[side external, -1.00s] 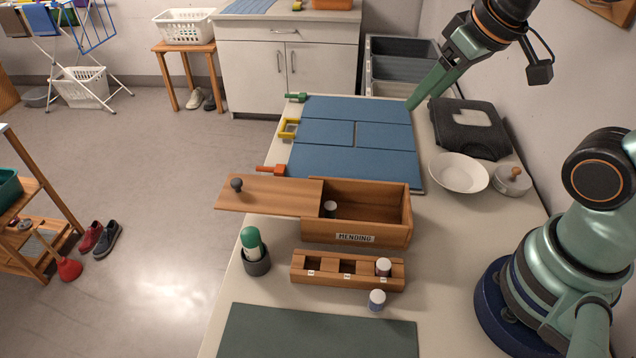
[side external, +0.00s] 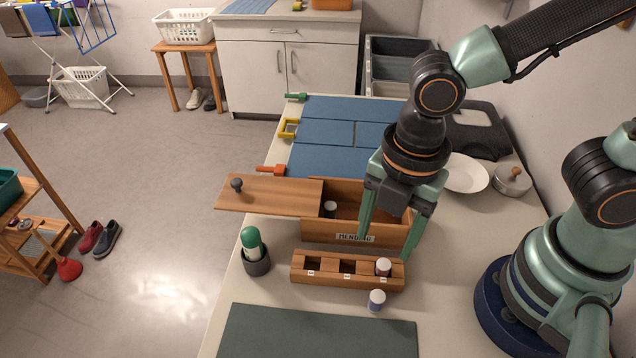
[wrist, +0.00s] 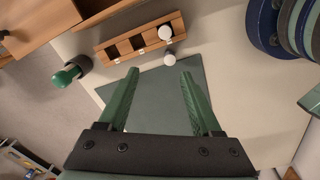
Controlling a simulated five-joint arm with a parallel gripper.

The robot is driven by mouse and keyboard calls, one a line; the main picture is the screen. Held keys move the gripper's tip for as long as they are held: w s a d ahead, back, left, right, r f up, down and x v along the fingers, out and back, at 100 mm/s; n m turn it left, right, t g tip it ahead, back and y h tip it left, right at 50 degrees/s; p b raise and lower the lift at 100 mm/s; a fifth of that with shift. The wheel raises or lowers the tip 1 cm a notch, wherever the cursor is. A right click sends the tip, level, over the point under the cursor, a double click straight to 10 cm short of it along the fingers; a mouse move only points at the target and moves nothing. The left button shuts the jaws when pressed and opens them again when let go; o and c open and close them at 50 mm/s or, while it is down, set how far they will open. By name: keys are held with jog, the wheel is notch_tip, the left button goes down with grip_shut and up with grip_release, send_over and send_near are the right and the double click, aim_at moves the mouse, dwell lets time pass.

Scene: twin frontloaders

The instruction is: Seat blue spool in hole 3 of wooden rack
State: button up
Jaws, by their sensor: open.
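The wooden rack (side external: 330,280) lies on the table with a row of holes; its small labels are too small to read. A white-topped spool (side external: 383,267) sits in its rightmost hole; the middle and left holes look empty. Another white-topped spool with a bluish body (side external: 377,301), likely the blue one, stands upright on the table in front of the rack's right end. My gripper (side external: 385,249) is open and empty, pointing down above the rack's right end and the box front. The wrist view shows the rack (wrist: 125,48), the seated spool (wrist: 165,32) and the loose spool (wrist: 169,58) beyond my fingertips.
The MENDING box (side external: 318,229) stands behind the rack, its lid (side external: 270,194) slid left and a grey-topped piece (side external: 330,208) inside. A dark cup (side external: 257,263) with a green-capped bottle (side external: 251,240) stands left of the rack. A green mat (side external: 315,335) lies in front.

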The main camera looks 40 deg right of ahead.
aim_at(378, 295)
jog(key=shift+s+a+f+n, duration=0.2)
jog(key=shift+s+f+n, duration=0.25)
jog(key=shift+f, duration=1.8)
jog(key=shift+s+a+f+n, duration=0.2)
jog(key=shift+f+n, duration=0.35)
jog(key=shift+f, duration=1.7)
jog(key=shift+s+a+f+n, duration=0.2)
jog(key=shift+s+f+n, duration=0.25)
jog(key=shift+f, duration=1.8)
jog(key=shift+w, duration=0.1)
grip_shut()
